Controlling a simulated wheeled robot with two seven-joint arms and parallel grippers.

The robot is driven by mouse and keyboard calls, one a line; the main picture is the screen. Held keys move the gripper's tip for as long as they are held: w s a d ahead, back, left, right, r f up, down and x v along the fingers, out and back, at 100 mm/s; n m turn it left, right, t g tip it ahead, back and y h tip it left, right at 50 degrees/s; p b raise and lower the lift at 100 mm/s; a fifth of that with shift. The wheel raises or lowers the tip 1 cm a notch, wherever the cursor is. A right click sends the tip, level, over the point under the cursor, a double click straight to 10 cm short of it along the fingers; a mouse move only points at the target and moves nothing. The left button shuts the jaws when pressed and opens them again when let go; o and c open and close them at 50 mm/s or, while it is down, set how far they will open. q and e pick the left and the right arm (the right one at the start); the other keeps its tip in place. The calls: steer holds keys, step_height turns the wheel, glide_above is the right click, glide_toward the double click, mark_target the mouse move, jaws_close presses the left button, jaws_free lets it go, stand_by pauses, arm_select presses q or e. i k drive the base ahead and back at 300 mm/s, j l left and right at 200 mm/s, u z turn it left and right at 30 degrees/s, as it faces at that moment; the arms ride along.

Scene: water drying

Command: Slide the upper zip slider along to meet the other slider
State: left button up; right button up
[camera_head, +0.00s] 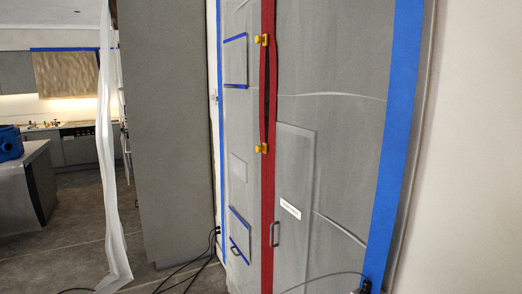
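A red zip strip (268,210) runs top to bottom down a translucent plastic sheet (335,75) in front of me. The upper zip slider (262,40), small and yellow, sits high on the strip. The other slider (262,148), also yellow, sits on the same strip well below it. Between the two sliders the zip is parted, showing a narrow dark gap (266,95). The strip is closed below the lower slider. Neither of my grippers shows in the head view.
Blue tape (397,130) edges the sheet on the right. A grey panel (165,130) stands left of it. Dark cables (190,275) lie on the floor near the sheet's foot. A hanging white plastic strip (108,170) and a kitchen with a counter (25,180) are at the left.

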mark_target(265, 39)
steer(key=z, duration=0.65)
steer(key=i+j+z, duration=0.15)
steer(key=j+z, duration=0.3)
steer(key=j, duration=0.25)
steer(key=i+j+z, duration=0.1)
steer(key=j+z, duration=0.35)
steer(key=j, duration=0.25)
steer(key=k+j+z, duration=0.1)
steer(key=j+z, duration=0.35)
steer(key=j, duration=0.2)
